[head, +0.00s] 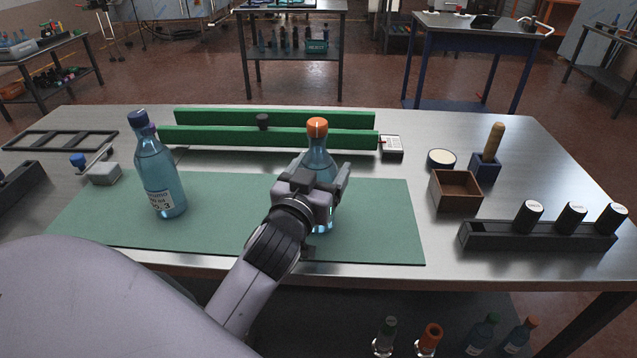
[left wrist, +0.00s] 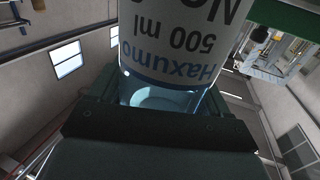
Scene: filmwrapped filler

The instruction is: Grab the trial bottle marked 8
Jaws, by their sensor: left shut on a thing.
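A clear blue bottle with an orange cap (head: 317,128) stands upright at the right part of the green mat (head: 385,215). My left gripper (head: 318,190) is shut on this bottle around its body; whether its base touches the mat is hard to tell. In the left wrist view its white label (left wrist: 185,45) reads upside down "Haxumo 500 ml No", and the number is cut off. A second blue bottle (head: 155,170) with a dark blue cap stands on the left of the mat, its label reading No. 3. My right gripper is not in view.
Green rails (head: 270,138) run behind the mat. To the right are a brown box (head: 456,191), a blue block with a wooden handle (head: 486,165) and a black rack (head: 540,235) holding white-topped vials. A small clamp stand (head: 103,173) is at left.

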